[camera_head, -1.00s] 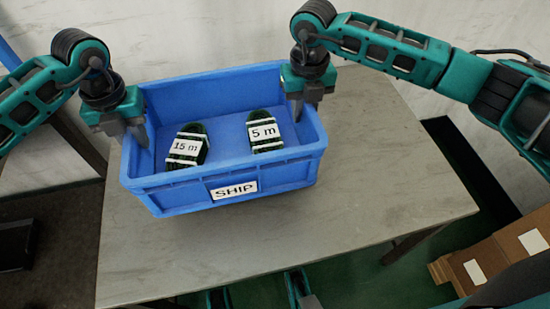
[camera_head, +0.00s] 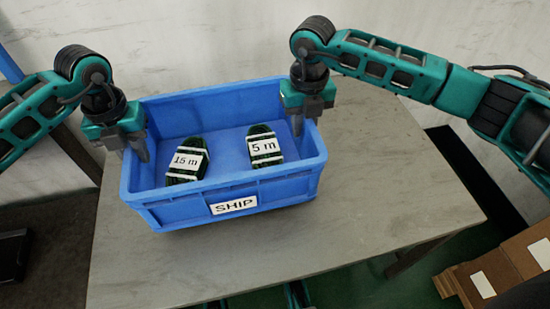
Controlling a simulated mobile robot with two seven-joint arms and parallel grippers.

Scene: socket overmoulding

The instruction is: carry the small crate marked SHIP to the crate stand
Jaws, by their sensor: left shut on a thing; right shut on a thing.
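The small blue crate marked SHIP (camera_head: 285,185) is upright over the grey table, its label on the near wall. Two dark green striped bundles lie inside, one labelled 15 m (camera_head: 187,160) and one labelled 5 m (camera_head: 264,147). My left gripper (camera_head: 140,150) is shut on the crate's left wall. My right gripper (camera_head: 299,122) is shut on its right wall. I cannot tell whether the crate's underside touches the table. I cannot make out which thing is the crate stand.
The grey table top (camera_head: 400,200) is bare to the right of and in front of the crate. An open cardboard box (camera_head: 495,270) is at the lower right, beyond the table edge. A pale wall (camera_head: 220,40) rises behind the table.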

